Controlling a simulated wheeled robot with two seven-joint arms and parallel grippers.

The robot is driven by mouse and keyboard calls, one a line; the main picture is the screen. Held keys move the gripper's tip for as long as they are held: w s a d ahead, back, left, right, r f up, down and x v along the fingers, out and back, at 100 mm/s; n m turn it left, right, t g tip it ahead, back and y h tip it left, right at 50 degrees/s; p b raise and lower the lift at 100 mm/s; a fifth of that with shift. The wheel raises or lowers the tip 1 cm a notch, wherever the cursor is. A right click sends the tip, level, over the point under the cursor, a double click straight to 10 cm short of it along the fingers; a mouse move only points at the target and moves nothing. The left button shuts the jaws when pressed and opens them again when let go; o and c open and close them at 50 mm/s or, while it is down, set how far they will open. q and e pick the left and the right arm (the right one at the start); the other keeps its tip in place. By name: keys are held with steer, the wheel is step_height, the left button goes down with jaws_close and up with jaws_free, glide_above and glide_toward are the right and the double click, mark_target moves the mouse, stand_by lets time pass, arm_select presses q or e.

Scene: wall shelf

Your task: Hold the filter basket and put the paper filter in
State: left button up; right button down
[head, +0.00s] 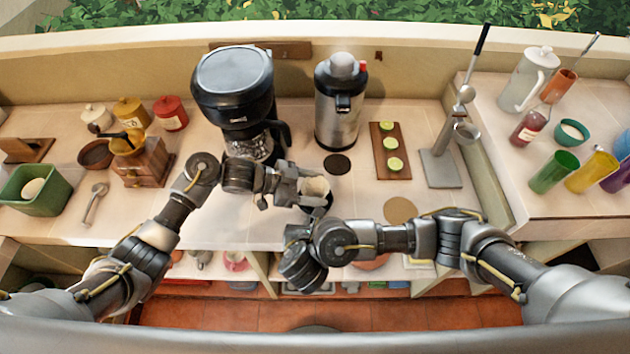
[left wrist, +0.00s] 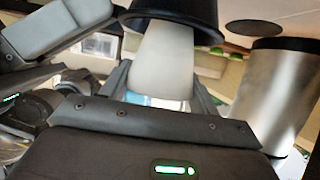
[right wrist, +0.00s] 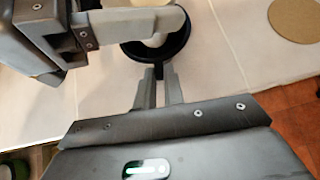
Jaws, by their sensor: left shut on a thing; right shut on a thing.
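The black filter basket (head: 322,209) is in front of the coffee maker, over the counter's front part. My right gripper (right wrist: 158,95) is shut on its short handle and holds the basket from the front. The basket also shows in the left wrist view (left wrist: 185,12). The pale paper filter (head: 314,187) is a cone, gripped by my left gripper (head: 293,188). In the left wrist view the filter (left wrist: 162,60) overlaps the basket's rim. In the right wrist view a little of the filter (right wrist: 154,41) shows within the basket's ring, mostly behind my left fingers. How deep it sits is hidden.
The coffee maker (head: 234,90) with its carafe stands behind my left gripper. A steel airpot (head: 338,105), a board with lime slices (head: 381,160) and a metal stand (head: 440,168) are to the right. A wooden grinder (head: 145,165) is at left. Lower shelves lie below the counter's front edge.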

arm_select(q)
steer(key=shift+f, duration=0.95)
steer(key=o, duration=1)
steer(key=shift+r, duration=4)
arm_select(e)
steer(key=c, duration=1.4)
jaws_free()
